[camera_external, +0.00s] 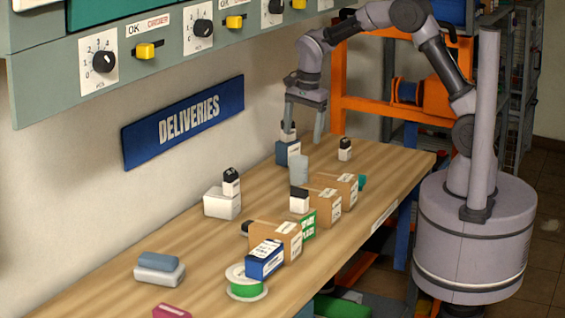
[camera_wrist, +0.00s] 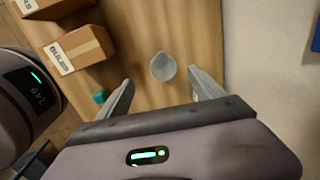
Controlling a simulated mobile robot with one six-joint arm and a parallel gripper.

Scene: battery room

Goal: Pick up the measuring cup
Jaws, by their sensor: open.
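The measuring cup (camera_external: 299,168) is a small grey vessel standing on the wooden table near its far end. In the wrist view the cup (camera_wrist: 163,67) is seen from above, with its round opening showing. My gripper (camera_external: 305,137) is open, pointing down above the table near the cup. In the wrist view the fingers of my gripper (camera_wrist: 161,80) are spread apart, and the cup shows between and just beyond their tips. Nothing is held. How high the fingertips are above the cup is hard to tell.
A blue box (camera_external: 288,153) with a dark-topped item on it stands behind the cup. Cardboard boxes (camera_external: 336,187) line the front side, with a teal item (camera_wrist: 100,97) close by. A small dark-topped bottle (camera_external: 345,150) stands right of the cup. The wall is at the back.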

